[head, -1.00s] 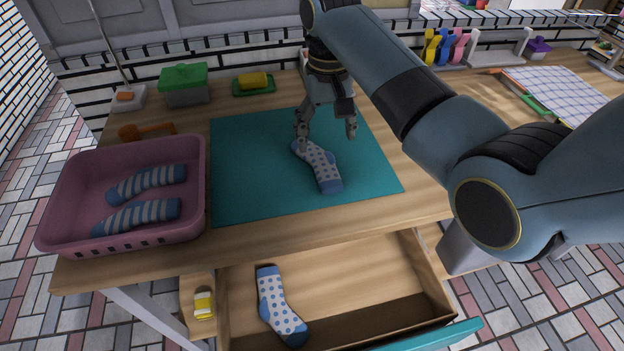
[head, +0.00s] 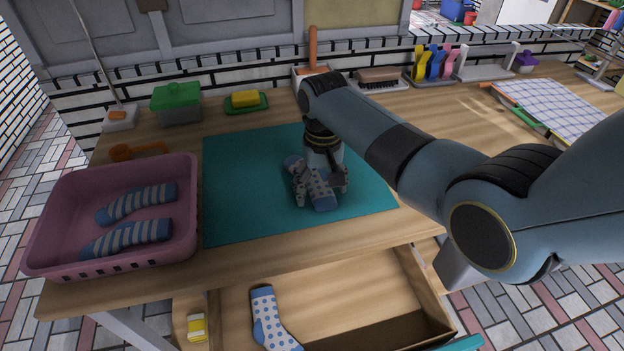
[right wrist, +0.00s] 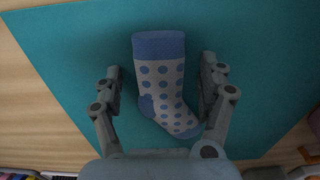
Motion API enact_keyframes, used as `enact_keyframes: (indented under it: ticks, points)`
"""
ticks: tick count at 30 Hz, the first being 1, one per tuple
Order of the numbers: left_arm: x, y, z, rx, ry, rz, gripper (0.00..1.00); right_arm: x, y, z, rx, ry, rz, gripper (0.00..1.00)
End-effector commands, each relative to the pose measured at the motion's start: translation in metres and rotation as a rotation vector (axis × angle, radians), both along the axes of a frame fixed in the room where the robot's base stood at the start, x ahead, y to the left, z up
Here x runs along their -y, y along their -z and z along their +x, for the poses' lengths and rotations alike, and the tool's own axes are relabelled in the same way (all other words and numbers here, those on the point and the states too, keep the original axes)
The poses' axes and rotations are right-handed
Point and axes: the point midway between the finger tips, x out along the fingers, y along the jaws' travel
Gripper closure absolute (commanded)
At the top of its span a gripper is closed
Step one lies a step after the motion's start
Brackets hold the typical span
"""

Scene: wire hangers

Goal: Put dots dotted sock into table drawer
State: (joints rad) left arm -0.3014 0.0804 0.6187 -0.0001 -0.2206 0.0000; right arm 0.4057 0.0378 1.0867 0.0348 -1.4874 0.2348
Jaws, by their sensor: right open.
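A white sock with blue dots (head: 322,196) lies on the teal mat (head: 235,210). It also shows in the right wrist view (right wrist: 166,88), lying between my fingers. My right gripper (head: 322,190) is low over this sock, open, with one finger on each side of it. In the right wrist view the gripper (right wrist: 161,88) has a gap between each finger and the sock. A second dotted sock (head: 268,318) lies in the open table drawer (head: 360,300) below the tabletop. My left gripper is not in view.
A pink basket (head: 190,235) with two striped socks stands on the table's left. A green-lidded box (head: 178,106), a yellow sponge on a green dish (head: 246,101) and a brush (head: 380,77) stand at the back. A checked cloth (head: 548,105) lies at the right.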

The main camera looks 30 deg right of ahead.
Motion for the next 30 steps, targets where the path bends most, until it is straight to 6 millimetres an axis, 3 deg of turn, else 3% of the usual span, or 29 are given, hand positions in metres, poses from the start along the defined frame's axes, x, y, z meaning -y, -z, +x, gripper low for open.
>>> enact_keyframes:
  ticks: [2,12,14,23,30]
  points:
    - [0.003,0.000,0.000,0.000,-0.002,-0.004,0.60,0.000,0.000,0.000,0.000,0.000,0.000,0.28]
    - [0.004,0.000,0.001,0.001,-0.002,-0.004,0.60,0.000,0.000,0.000,0.000,0.000,0.000,0.72]
    - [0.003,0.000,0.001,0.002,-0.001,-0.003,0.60,0.000,0.000,0.000,0.000,0.000,0.000,0.76]
    - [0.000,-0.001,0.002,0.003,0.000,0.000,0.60,0.000,-0.005,0.000,0.001,0.000,0.000,0.76]
    - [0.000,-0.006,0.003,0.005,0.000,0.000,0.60,0.000,-0.040,0.001,0.004,0.000,0.000,0.76]
